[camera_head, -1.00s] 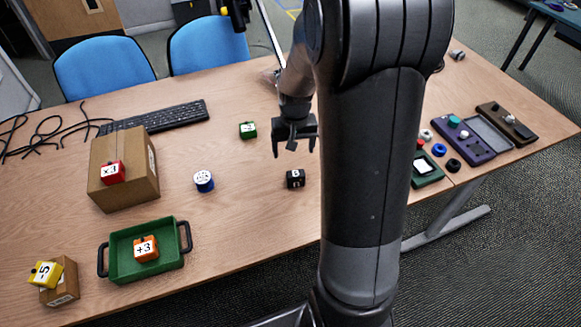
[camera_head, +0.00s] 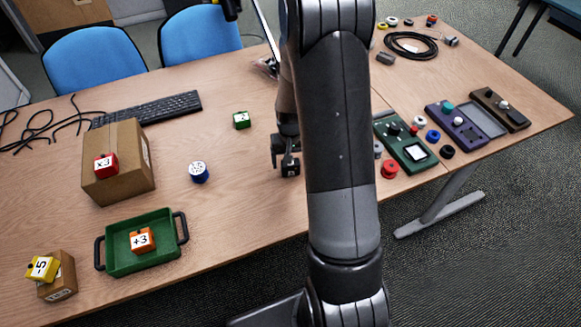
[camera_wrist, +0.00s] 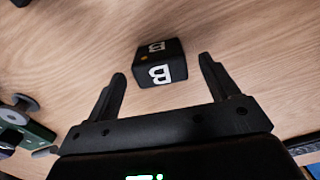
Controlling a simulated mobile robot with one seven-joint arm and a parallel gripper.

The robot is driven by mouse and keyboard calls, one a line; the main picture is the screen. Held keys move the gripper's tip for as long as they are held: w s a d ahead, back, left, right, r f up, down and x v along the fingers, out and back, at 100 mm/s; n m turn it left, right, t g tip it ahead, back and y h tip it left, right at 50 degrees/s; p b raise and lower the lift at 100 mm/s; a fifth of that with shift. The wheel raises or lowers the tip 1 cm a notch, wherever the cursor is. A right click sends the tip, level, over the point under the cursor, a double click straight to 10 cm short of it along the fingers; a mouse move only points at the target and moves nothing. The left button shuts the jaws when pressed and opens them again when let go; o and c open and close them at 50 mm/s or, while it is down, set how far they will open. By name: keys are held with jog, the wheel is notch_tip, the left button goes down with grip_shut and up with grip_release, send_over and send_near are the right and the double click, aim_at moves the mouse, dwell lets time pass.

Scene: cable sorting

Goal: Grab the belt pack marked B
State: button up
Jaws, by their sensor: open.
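The belt pack marked B (camera_wrist: 161,63) is a small black box with a white letter B on two faces and a small orange spot on top. In the wrist view it sits on the wooden table, ahead of and between the two fingers of my gripper (camera_wrist: 165,85). The fingers are open and a gap shows between them and the box. In the head view the black pack (camera_head: 290,166) is at the middle of the table, with my gripper (camera_head: 284,155) right over it and partly covering it.
A green tray (camera_head: 112,262) holds an orange cube. A cardboard box (camera_head: 132,187) bears a red cube. A green panel (camera_head: 421,163) and several knobs lie to the right.

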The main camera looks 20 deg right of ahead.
aim_at(291, 166)
jog(key=shift+f, duration=1.8)
jog(key=shift+c, duration=0.3)
jog(key=c, duration=1.1)
